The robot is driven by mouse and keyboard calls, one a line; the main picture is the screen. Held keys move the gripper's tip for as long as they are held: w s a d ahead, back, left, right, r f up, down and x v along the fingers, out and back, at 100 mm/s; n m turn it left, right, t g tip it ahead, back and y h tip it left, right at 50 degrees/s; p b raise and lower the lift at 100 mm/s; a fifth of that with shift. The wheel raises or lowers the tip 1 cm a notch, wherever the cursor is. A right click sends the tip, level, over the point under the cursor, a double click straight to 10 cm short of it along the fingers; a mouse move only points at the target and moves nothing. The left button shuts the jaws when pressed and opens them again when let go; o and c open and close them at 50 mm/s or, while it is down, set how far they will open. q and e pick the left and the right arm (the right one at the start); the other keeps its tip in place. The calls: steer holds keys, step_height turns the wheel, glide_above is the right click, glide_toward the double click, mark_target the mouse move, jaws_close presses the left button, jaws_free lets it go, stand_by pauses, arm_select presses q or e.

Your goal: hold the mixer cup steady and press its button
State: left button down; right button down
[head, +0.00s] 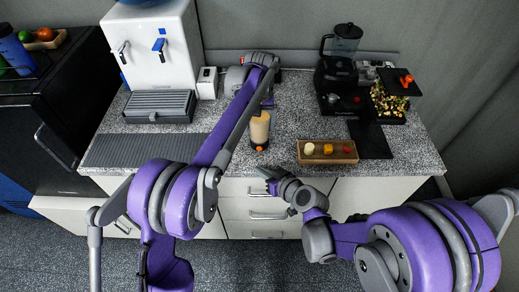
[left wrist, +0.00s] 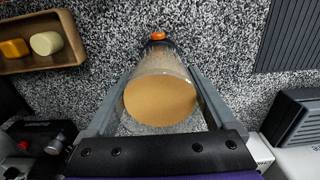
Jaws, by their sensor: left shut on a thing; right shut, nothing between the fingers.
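The mixer cup (head: 260,128) is a clear cup with tan contents and a dark base, standing on the counter near its front edge. Its orange button (head: 260,149) is low on the front side; it also shows at the top of the left wrist view (left wrist: 158,36). My left gripper (left wrist: 160,72) is shut on the cup, one finger on each side of the clear wall. My right gripper (head: 265,174) is shut and empty, just in front of the counter edge, a little below the button in the picture and apart from it.
A wooden tray (head: 327,160) with small food pieces lies right of the cup. A dark mat (head: 370,140) and a blender (head: 338,75) are further right. A white water dispenser (head: 155,50) and grey drip tray (head: 160,106) are left. A ribbed mat (head: 140,150) lies front left.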

arm_select(q)
jaws_free()
step_height(320, 180, up, 11)
steer(key=s+a+r+t, duration=0.1)
steer(key=s+a+r, duration=0.2)
steer(key=s+a, duration=0.25)
steer(key=s+a+f+t, duration=0.1)
steer(key=s+a+f, duration=0.3)
steer(key=s, duration=0.5)
steer(key=s+a+f+t, duration=0.2)
steer(key=s+a+f, duration=0.2)
steer(key=s+f, duration=0.2)
steer(key=s+a+f+t, duration=0.1)
steer(key=s+a+f, duration=0.3)
steer(key=s, duration=0.7)
steer(key=shift+s+f+t, duration=0.3)
steer(key=shift+s+f, duration=0.05)
steer(key=shift+f, duration=0.55)
arm_select(e)
steer(key=s+d+r+m+g+h, duration=0.2)
steer(key=s+d+h, duration=0.1)
steer(key=s+d, duration=0.5)
steer(key=s+d+r+m+g+h, duration=0.2)
steer(key=s+d+r+h, duration=0.1)
steer(key=s+d, duration=0.6)
steer(key=shift+s+r+m+h, duration=0.2)
steer(key=shift+s+m+h, duration=0.2)
steer(key=shift+s+h, duration=0.45)
